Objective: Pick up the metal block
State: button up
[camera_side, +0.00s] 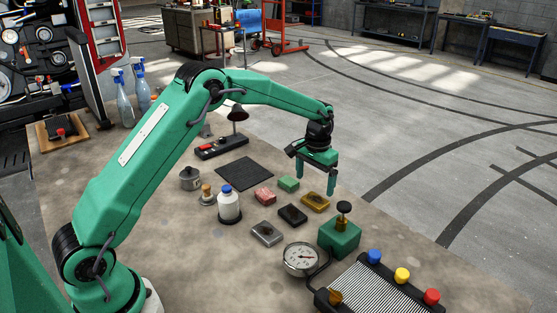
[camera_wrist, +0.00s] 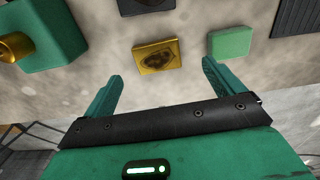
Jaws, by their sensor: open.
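A grey metallic block (camera_side: 266,233) lies flat on the table in the side view, left of the dial gauge. It does not show in the wrist view. My gripper (camera_side: 317,185) hangs with its fingers pointing down, apart and empty, above the table's far edge and well away from the grey block. In the wrist view my gripper's fingers (camera_wrist: 162,72) are spread. A gold block with a dark patch (camera_wrist: 158,55) lies ahead between their lines; it also shows in the side view (camera_side: 315,202), below my gripper.
A black block (camera_side: 293,214), a pink block (camera_side: 265,196) and a light green block (camera_side: 288,184) lie nearby. A white bottle (camera_side: 229,206), a dial gauge (camera_side: 300,258) and a green box with a knob (camera_side: 340,238) stand around them. A dark mat (camera_side: 245,173) lies behind.

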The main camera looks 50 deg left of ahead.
aim_at(314, 200)
jog(key=shift+d+f, duration=0.15)
jog(key=shift+f, duration=1.45)
jog(key=shift+d+f, duration=0.1)
jog(key=shift+f, duration=1.45)
jog(key=shift+r, duration=0.1)
jog(key=c, duration=1.3)
